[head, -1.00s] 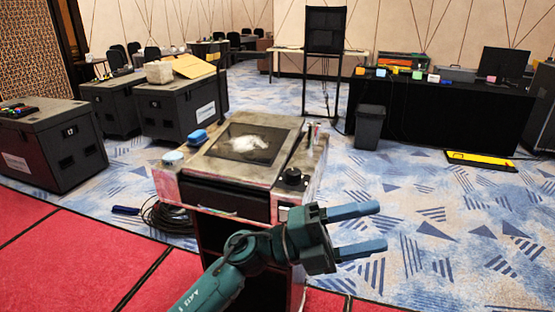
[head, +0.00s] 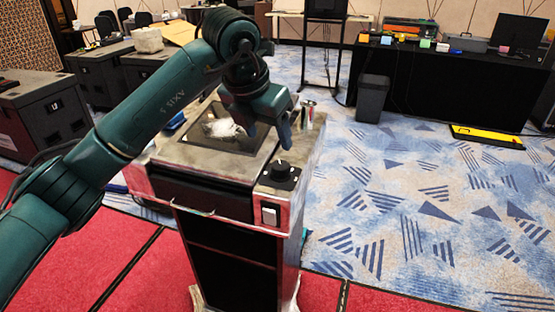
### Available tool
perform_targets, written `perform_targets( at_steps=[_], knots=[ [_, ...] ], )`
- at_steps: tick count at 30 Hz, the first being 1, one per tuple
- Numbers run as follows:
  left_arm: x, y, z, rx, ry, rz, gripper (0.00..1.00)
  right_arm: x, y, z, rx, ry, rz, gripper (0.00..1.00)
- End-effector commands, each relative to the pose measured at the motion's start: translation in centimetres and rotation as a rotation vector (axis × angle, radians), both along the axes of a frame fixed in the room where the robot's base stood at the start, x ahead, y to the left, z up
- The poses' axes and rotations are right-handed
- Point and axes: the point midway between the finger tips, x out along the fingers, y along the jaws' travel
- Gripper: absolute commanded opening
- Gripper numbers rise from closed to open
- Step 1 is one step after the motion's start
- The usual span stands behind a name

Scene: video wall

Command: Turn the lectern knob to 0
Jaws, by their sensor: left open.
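The lectern (head: 205,182) stands in the middle of the head view, with a worn top and a dark screen (head: 200,138) that has a white patch on it. My left arm crosses the left half and hides part of the lectern's top. My right gripper is out of view.
A light switch-like plate (head: 270,215) is on the lectern's front below the knob. Black cases (head: 45,110) stand at the left. A black bin (head: 372,98) and a black-draped table (head: 430,95) are behind right.

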Motion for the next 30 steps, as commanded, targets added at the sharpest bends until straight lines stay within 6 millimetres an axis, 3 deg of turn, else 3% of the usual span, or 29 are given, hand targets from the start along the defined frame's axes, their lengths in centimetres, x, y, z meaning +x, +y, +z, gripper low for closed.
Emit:
perform_targets(
  at_steps=[9, 15, 28, 30],
  knots=[
    [2.0, -1.5, -6.2, -0.002, 0.006, -0.002, 0.62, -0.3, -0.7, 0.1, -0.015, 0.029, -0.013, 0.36],
    [3.0, -2.1, -8.7, -0.003, 0.004, -0.002, 0.62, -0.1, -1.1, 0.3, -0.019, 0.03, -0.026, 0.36],
    [3.3, -2.3, -9.6, -0.003, 0.001, -0.003, 0.62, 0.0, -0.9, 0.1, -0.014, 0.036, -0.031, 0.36],
    [3.3, -2.3, -9.6, -0.003, 0.001, -0.002, 0.56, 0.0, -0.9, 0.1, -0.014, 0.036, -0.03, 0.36]
  ],
)
